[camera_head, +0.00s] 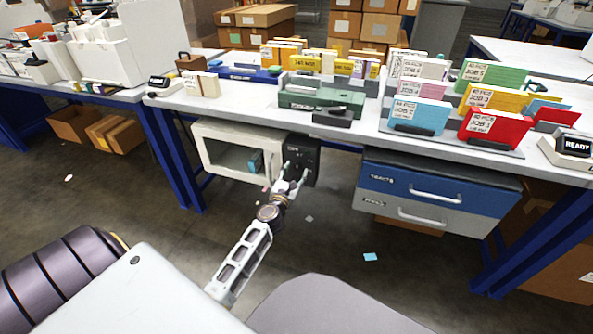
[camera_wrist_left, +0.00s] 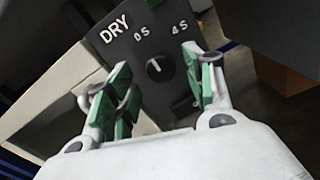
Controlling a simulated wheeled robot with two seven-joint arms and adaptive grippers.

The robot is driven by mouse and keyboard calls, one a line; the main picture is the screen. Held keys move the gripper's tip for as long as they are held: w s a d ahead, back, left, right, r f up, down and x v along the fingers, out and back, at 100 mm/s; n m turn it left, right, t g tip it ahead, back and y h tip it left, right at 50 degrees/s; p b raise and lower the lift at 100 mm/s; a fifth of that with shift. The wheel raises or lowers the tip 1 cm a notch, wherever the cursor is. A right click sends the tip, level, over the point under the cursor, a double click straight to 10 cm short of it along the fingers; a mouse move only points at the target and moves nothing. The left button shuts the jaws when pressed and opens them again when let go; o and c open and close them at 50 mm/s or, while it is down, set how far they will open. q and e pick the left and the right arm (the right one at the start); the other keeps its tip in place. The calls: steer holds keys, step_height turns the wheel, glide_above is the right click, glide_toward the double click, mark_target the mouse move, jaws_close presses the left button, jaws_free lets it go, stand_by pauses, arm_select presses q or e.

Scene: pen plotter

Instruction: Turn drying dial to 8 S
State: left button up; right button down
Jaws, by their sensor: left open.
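The drying dial (camera_wrist_left: 156,68) is a small dark round knob on the black panel (camera_wrist_left: 150,45) lettered DRY. Its white pointer line leans up and left, toward the 0 S mark. The 4 S mark sits up and right; I see no 8 S mark, and part of the panel is hidden by my right-hand finger. My left gripper (camera_wrist_left: 154,82) is open, its green-padded fingers either side of the dial in the picture, apparently short of it. In the head view the gripper (camera_head: 291,180) is in front of the black panel (camera_head: 304,152) of the white dryer box (camera_head: 208,150). My right gripper is out of view.
The dryer box is under the white bench (camera_head: 237,101), with blue legs (camera_head: 170,150) to its left. Card racks and a green device (camera_head: 320,99) are on the bench. The floor ahead is mostly clear.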

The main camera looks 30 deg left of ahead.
arm_select(q)
steer(key=shift+x, duration=0.95)
steer(key=shift+w, duration=0.3)
steer(key=c, duration=1)
